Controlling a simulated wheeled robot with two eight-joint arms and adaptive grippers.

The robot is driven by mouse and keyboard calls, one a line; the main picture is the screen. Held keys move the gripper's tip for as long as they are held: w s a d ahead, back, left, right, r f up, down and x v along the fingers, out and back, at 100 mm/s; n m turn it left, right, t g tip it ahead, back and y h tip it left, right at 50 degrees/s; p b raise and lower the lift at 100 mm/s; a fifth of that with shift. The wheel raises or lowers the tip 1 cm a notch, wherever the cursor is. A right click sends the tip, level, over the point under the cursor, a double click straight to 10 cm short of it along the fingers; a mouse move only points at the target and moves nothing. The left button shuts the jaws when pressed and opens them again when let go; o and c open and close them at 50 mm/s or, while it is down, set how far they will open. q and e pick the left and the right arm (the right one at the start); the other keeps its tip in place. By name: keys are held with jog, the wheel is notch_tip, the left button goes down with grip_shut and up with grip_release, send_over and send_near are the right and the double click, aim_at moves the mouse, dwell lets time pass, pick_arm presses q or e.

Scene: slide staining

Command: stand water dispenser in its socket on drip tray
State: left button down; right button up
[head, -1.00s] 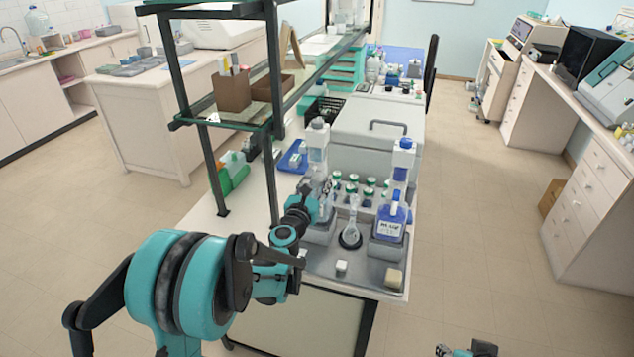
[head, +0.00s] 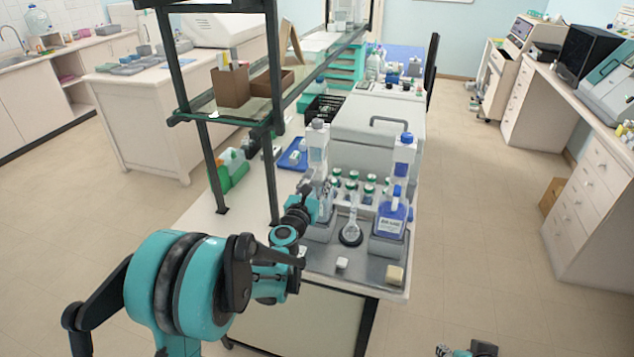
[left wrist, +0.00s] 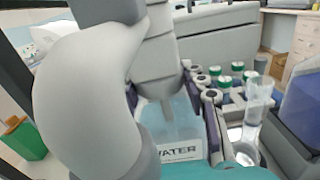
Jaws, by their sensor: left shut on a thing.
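The water dispenser is a pale, translucent bottle with a WATER label, and it shows best in the left wrist view (left wrist: 178,150). My left gripper (head: 322,200) is shut on it and hides much of it in the head view. The dispenser looks about upright over the left grey socket block (head: 319,234) of the drip tray (head: 366,268). I cannot tell whether its base is seated in the socket. My right gripper (head: 467,350) is at the bottom edge, away from the bench, and its jaws are unclear.
A white cube (head: 342,263) and a cream block (head: 394,275) lie at the tray's front. A dark shelf post (head: 271,180) stands left of the gripper.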

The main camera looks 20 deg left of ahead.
pick_arm(q)
jog(key=c, duration=0.8)
grip_release()
jog(key=shift+o, duration=0.2)
jog(key=s, duration=1.2)
jog(key=shift+a, duration=0.25)
jog(key=shift+s, duration=0.15)
